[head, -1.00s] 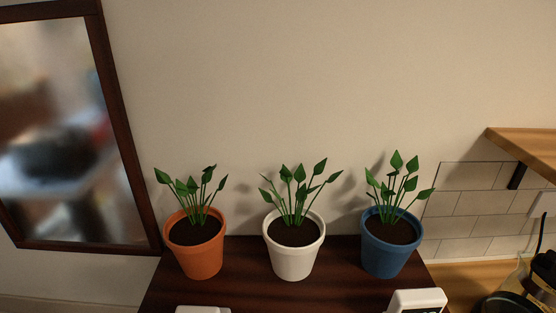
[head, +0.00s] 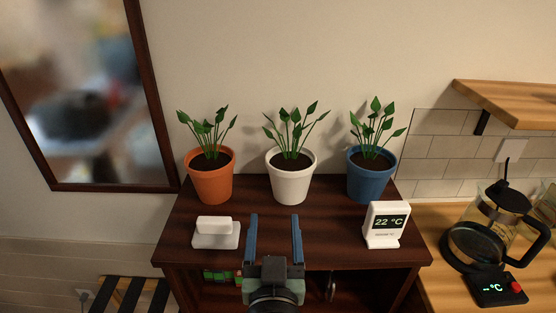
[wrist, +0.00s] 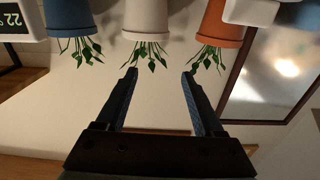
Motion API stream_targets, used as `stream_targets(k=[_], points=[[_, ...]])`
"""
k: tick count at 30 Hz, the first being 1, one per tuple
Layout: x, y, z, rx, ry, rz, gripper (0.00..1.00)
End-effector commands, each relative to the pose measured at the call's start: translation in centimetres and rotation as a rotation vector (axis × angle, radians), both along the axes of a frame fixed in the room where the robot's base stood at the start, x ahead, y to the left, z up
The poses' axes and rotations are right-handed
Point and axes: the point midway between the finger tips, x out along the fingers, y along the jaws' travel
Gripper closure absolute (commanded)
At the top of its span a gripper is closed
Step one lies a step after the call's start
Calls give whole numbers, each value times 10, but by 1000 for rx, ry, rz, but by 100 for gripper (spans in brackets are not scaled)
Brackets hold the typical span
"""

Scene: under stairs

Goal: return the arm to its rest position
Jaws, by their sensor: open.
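My gripper (head: 274,238) is in the lower middle of the head view, in front of and over the front part of the dark wooden cabinet top (head: 335,225). Its two blue-lined fingers stand wide apart with nothing between them. In the wrist view, my gripper (wrist: 160,72) is also open and empty. The wrist picture is upside down, with the plants hanging from the top edge. The white pot (wrist: 145,18) is beyond the fingertips there, apart from them.
On the cabinet stand an orange pot (head: 210,182), a white pot (head: 291,182) and a blue pot (head: 370,180), each with a plant. A white block (head: 215,232) and a thermometer display (head: 386,225) flank my gripper. A coffee maker (head: 490,245) is right; a mirror (head: 85,100) hangs left.

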Motion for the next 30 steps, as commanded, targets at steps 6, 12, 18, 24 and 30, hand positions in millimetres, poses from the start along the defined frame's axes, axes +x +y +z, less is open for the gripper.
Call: stream_targets(k=[6, 12, 18, 24, 30], points=[[-6, -3, 176, 3, -320, -5, 30], [-58, -5, 311, -7, -594, -7, 30], [-109, -6, 380, -19, -765, -11, 30], [-123, -6, 396, -23, -807, -12, 30], [-123, -6, 395, -23, -805, -11, 30]])
